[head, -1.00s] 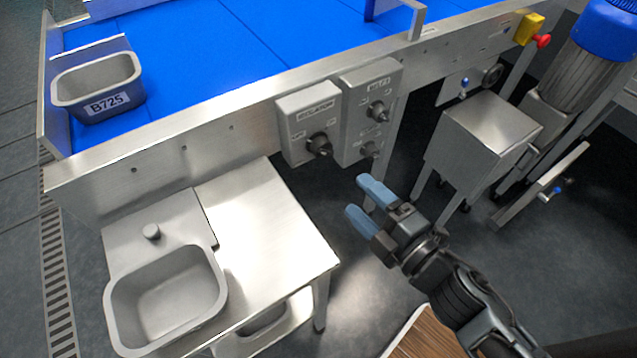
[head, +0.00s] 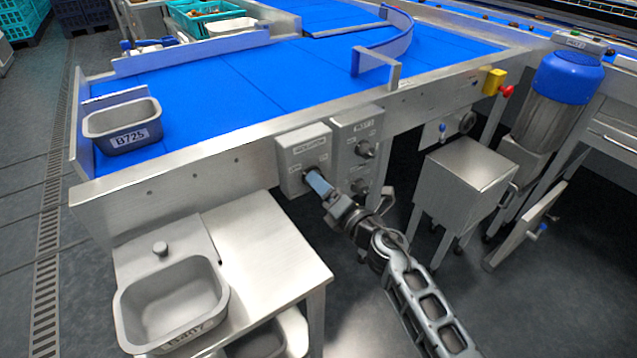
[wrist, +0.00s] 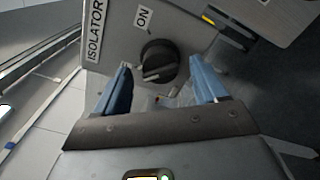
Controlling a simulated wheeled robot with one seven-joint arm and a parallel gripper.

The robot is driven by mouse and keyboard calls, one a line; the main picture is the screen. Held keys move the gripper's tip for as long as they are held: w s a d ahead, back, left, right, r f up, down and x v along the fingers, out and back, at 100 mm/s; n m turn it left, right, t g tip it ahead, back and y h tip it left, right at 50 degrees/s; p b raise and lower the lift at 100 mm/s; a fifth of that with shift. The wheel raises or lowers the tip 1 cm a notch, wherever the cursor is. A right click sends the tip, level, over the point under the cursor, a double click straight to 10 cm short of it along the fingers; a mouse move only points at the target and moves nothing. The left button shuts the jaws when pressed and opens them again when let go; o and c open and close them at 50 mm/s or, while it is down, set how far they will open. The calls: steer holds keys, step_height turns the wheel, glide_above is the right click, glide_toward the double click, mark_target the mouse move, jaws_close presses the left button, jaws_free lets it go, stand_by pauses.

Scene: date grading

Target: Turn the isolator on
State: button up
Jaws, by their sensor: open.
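The isolator (head: 302,150) is a grey box on the conveyor's side frame. In the wrist view, its label reads ISOLATOR (wrist: 95,30) and an ON mark (wrist: 143,17) sits above its black rotary knob (wrist: 159,61). My gripper (wrist: 160,88) is open, with its two blue fingers to the left and right of the knob and slightly short of it; I see no contact. In the head view, my gripper (head: 316,183) is in front of the isolator and hides most of the knob.
A second switch box (head: 358,140) with two knobs adjoins the isolator on the right. A steel bench (head: 262,245) with a grey tub (head: 172,300) stands below left. A steel cabinet (head: 462,185) and a blue-capped motor (head: 568,80) stand to the right. Tub B725 (head: 122,125) is on the blue belt.

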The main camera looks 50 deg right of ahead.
steer(key=shift+x, duration=1.25)
steer(key=shift+c, duration=0.4)
steer(key=c, duration=1)
steer(key=shift+o, duration=0.2)
